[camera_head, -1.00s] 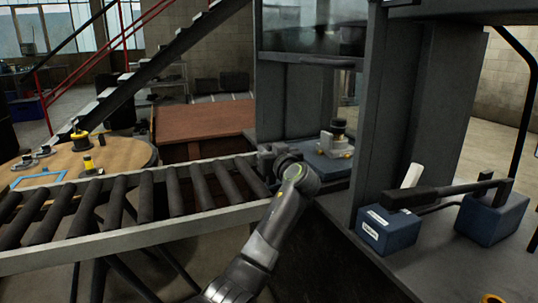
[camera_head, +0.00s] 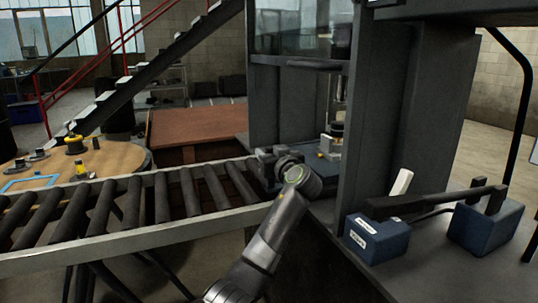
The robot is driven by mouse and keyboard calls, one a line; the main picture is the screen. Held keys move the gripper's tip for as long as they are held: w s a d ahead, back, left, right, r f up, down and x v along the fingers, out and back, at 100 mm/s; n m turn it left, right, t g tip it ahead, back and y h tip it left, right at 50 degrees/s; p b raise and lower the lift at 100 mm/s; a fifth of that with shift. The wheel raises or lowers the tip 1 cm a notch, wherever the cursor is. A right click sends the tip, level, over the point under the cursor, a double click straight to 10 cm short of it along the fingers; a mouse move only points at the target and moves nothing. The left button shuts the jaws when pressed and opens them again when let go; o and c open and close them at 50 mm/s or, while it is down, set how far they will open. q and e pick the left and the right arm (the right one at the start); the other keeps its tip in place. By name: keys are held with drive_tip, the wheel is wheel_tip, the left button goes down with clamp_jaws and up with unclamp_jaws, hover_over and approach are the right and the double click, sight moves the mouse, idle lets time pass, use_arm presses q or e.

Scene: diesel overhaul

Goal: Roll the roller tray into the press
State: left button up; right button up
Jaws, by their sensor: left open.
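The roller tray (camera_head: 312,158) is a blue plate between the uprights of the dark grey press (camera_head: 384,110). A brass-coloured and grey part (camera_head: 332,143) stands on it. The press's front upright hides the tray's right side and some of the part. My left gripper (camera_head: 268,160) is at the tray's left edge, at the right end of the roller conveyor (camera_head: 130,240). It is open; I cannot tell whether it touches the tray. My right gripper is not in view.
A blue pump unit (camera_head: 376,240) with a dark lever stands on the ledge at the right. A round wooden table (camera_head: 115,158) with small parts is behind the conveyor at the left. A brown platform (camera_head: 195,124) is behind. The conveyor rollers are bare.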

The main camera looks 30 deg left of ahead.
use_arm(q)
drive_tip(key=shift+s, duration=0.1)
drive_tip(key=v, duration=1.7)
drive_tip(key=shift+d+b, duration=0.2)
drive_tip(key=shift+b, duration=0.1)
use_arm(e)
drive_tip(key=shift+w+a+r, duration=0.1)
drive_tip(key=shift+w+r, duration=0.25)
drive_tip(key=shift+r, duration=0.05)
